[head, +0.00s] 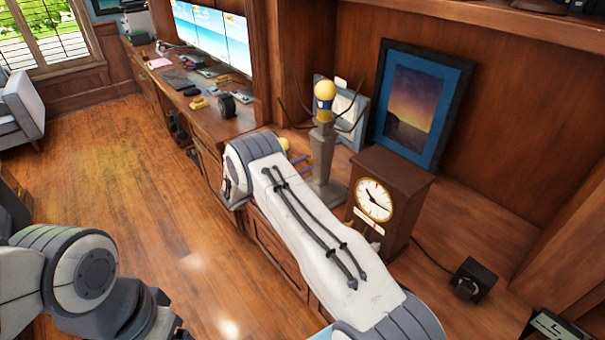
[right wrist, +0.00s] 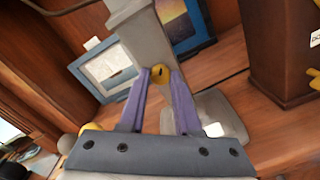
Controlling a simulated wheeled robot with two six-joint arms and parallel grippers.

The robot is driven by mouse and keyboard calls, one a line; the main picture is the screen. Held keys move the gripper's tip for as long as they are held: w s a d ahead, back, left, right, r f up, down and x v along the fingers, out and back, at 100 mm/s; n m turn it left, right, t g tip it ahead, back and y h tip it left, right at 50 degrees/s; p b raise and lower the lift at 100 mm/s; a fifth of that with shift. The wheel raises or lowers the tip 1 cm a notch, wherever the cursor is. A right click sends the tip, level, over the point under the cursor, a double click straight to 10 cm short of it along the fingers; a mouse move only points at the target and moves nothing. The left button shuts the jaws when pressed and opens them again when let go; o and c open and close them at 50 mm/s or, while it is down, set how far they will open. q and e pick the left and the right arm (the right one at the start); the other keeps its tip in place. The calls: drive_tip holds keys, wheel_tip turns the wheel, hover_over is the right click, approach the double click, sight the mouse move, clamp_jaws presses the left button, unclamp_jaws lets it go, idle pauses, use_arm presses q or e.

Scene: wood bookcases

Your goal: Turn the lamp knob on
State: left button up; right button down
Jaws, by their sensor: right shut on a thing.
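The lamp has a grey square stem (head: 322,152) on a flat grey base, with a yellow bulb (head: 324,90) at its top. Its stem (right wrist: 182,105) and base also show in the right wrist view. In the head view the right fingers (head: 300,160) show beside the stem, partly behind my right arm, and the knob is hidden. My left arm is at the lower left, its gripper outside the view.
A wooden clock (head: 385,195) stands to the right of the lamp. A framed picture (head: 413,108) leans behind it, with a smaller frame beside it. A black box with a cord (head: 471,281) lies farther right. A desk with screens (head: 218,35) is at the back left; the floor is open.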

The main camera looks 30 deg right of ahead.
drive_tip(key=m+b, duration=0.3)
drive_tip(key=b, duration=0.1)
drive_tip(key=m+b, duration=0.3)
drive_tip(key=b, duration=0.2)
drive_tip(key=m+b, duration=0.4)
drive_tip(key=b, duration=0.1)
drive_tip(key=shift+f, duration=0.3)
drive_tip(key=shift+r+m+b, duration=0.2)
drive_tip(key=shift+m+b, duration=0.5)
drive_tip(key=shift+b, duration=0.45)
drive_tip(key=c, duration=0.6)
unclamp_jaws()
drive_tip(key=shift+a+r, duration=0.1)
drive_tip(key=shift+a, duration=0.05)
drive_tip(key=s+a, duration=0.1)
drive_tip(key=a, duration=0.9)
drive_tip(key=shift+a, duration=0.15)
